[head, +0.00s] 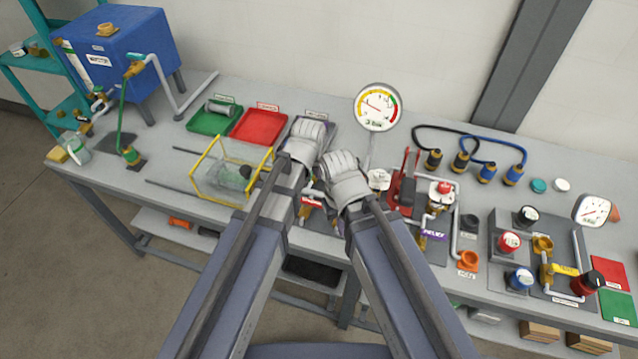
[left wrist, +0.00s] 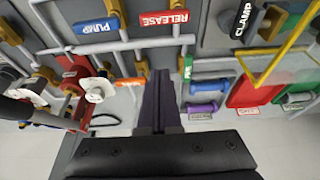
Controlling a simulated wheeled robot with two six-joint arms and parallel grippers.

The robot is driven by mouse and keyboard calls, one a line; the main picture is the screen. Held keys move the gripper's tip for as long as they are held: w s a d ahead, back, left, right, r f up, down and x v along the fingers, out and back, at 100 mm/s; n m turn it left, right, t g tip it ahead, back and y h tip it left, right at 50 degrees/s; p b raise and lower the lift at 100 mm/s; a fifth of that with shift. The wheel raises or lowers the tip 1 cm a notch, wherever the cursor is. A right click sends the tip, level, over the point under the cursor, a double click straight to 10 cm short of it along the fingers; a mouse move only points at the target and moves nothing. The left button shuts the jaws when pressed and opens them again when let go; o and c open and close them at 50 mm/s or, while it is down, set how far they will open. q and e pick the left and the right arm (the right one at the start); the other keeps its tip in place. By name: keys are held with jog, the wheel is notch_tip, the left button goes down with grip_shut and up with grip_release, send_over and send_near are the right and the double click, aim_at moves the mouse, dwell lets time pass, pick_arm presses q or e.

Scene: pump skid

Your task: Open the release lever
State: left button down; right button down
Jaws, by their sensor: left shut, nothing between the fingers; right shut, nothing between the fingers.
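The release lever (left wrist: 165,17) has a red handle with a white RELEASE label, at the top middle of the left wrist view. It lies along grey pipework beside the blue PUMP handle (left wrist: 97,26). In the head view a red labelled piece (head: 311,202) shows partly between my arms; I cannot tell if it is this lever. My left gripper (head: 308,128) is shut and empty above the bench; its dark fingers (left wrist: 158,88) show apart from the lever in the left wrist view. My right gripper (head: 338,162) is shut and empty just right of the left one.
A yellow-framed clear guard (head: 235,172) stands left of my arms. Green (head: 208,130) and red (head: 265,138) trays lie behind it. A round gauge (head: 376,107) rises at the back. A red toggle clamp (head: 407,178) and valves crowd the bench to the right.

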aim_at(313, 204)
pick_arm(q)
jog(key=b+x, duration=0.9)
jog(key=x, duration=0.1)
jog(key=s, duration=0.1)
jog(key=s+a, duration=0.1)
jog(key=s, duration=0.1)
jog(key=shift+s+r, duration=0.2)
jog(key=shift+s, duration=0.1)
jog(key=shift+s+a, duration=0.15)
jog(key=shift+s, duration=0.05)
